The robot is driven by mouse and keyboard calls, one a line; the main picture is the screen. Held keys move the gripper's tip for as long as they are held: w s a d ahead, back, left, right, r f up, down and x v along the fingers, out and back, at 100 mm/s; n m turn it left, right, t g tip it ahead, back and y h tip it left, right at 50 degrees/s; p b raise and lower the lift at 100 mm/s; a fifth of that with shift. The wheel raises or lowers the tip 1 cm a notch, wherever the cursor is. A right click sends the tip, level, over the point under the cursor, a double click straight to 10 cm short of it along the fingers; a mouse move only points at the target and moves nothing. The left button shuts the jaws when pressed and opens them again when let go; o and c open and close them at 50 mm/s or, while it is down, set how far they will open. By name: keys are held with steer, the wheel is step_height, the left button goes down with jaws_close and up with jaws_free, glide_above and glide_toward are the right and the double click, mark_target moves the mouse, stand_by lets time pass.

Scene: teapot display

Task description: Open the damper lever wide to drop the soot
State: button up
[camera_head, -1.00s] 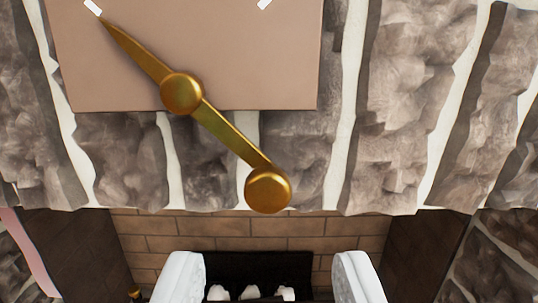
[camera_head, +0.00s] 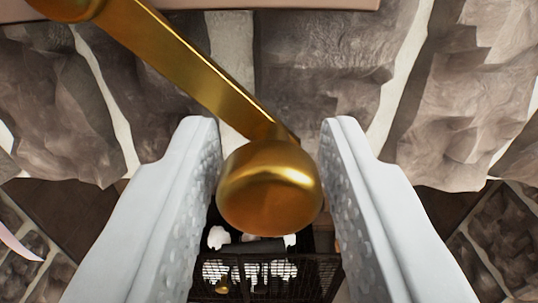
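The brass damper lever (camera_head: 195,70) slants from the upper left down to a round knob (camera_head: 268,188) at its lower end. Its pivot boss (camera_head: 65,5) is cut off at the top left edge. My gripper (camera_head: 270,150) is open, with one white textured finger on each side of the knob. The knob is between the fingers, very close to the left one; I cannot tell whether it touches.
A rough stone chimney face (camera_head: 440,80) lies behind the lever. A tan plate (camera_head: 300,4) edges the top. Below is the dark fireplace opening with a black grate (camera_head: 265,275) and white lumps in it.

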jaws_close()
steer(key=shift+a, duration=0.1)
steer(key=a+m, duration=0.1)
steer(key=m, duration=0.2)
steer(key=a+f+m, duration=0.1)
steer(key=a+m, duration=0.1)
steer(key=m, duration=0.1)
steer(key=a+f+m, duration=0.1)
steer(key=a+m, duration=0.1)
steer(key=m, duration=0.1)
steer(key=a+m, duration=0.2)
steer(key=m, duration=0.1)
steer(key=a+m, duration=0.1)
steer(key=shift+s+r+m, duration=0.1)
steer(key=shift+r+m, duration=0.2)
steer(key=shift+a+r+m, duration=0.4)
steer(key=shift+a+m, duration=0.15)
steer(key=shift+m, duration=0.6)
steer(key=shift+a+r+m, duration=0.35)
steer(key=shift+a+m, duration=0.2)
steer(key=shift+m, duration=0.6)
